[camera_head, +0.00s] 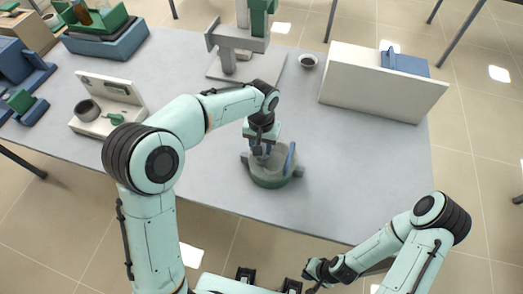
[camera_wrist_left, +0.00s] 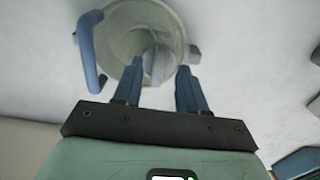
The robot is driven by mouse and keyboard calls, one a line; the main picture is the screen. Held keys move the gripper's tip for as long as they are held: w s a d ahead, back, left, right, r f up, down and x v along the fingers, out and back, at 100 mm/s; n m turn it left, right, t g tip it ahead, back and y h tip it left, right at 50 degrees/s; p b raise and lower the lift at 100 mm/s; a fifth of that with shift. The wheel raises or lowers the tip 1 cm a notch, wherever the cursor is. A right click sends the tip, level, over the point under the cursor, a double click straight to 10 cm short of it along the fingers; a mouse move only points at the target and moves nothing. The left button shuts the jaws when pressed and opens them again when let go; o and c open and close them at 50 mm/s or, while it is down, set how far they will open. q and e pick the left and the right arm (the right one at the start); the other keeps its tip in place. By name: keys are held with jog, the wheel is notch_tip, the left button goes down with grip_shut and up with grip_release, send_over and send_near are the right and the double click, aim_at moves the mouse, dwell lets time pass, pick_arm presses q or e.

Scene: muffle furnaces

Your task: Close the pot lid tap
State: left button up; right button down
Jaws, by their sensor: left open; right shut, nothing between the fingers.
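The pot (camera_head: 270,181) is a round grey-green vessel with side lugs, standing on the table's front middle. Its pale round top (camera_wrist_left: 125,25) fills the upper part of the left wrist view. A blue curved handle (camera_head: 290,158) stands up at its rim; it also shows in the left wrist view (camera_wrist_left: 88,55). My left gripper (camera_wrist_left: 161,64) is open, its two blue fingers pointing over the pot's near rim. A pale upright part (camera_wrist_left: 156,65) shows between the fingertips; I cannot tell whether they touch it. My right gripper (camera_head: 312,280) is shut and empty, below the table's front edge.
A grey-and-green stand (camera_head: 230,62) is behind the pot, with a small bowl (camera_head: 308,61) beside it. A white box (camera_head: 375,88) stands at the back right. A white unit (camera_head: 110,110) with a dark cup is at left. The table's right front is clear.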

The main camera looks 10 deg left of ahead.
pick_arm(q)
jog(key=shift+f, duration=1.55)
pick_arm(e)
jog(key=shift+s+f, duration=0.1)
pick_arm(q)
grip_shut()
